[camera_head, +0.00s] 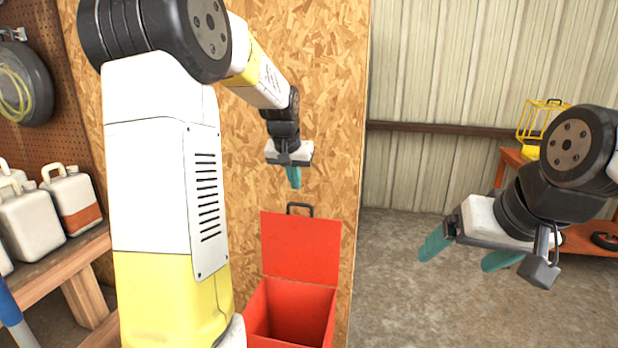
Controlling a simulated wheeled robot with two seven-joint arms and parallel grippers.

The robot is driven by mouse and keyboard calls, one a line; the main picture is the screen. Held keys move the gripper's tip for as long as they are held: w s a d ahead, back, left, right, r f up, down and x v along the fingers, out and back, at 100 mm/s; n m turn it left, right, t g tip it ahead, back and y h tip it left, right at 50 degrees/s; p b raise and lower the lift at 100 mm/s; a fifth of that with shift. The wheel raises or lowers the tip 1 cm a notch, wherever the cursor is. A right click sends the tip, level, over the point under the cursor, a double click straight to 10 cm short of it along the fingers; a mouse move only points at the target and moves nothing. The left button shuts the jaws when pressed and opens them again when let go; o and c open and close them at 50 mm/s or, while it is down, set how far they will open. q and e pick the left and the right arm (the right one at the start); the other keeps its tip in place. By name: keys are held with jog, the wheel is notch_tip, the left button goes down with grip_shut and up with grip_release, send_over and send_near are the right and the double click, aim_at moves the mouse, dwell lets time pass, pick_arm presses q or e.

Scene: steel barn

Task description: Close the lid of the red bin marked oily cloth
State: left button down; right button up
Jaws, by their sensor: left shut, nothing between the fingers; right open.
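The red bin (328,312) stands on the floor against the wooden board wall, low in the middle of the view. Its lid (301,246) is open and stands upright at the back, with a dark handle (300,207) on its top edge. The inside looks empty as far as I can see; no marking is readable. My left gripper (294,184) is shut and empty, pointing down above the lid and its handle, apart from them in the picture. My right gripper (468,256) is open and empty, to the right of the bin, over the concrete floor.
A wooden bench (70,262) with several white jugs (30,222) stands at the left, partly behind my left arm. An orange cart (508,158) with a yellow wire frame (535,122) stands at the right. The concrete floor (400,300) right of the bin is clear.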

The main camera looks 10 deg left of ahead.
pick_arm(q)
jog(key=x, duration=0.6)
jog(key=shift+s, duration=0.1)
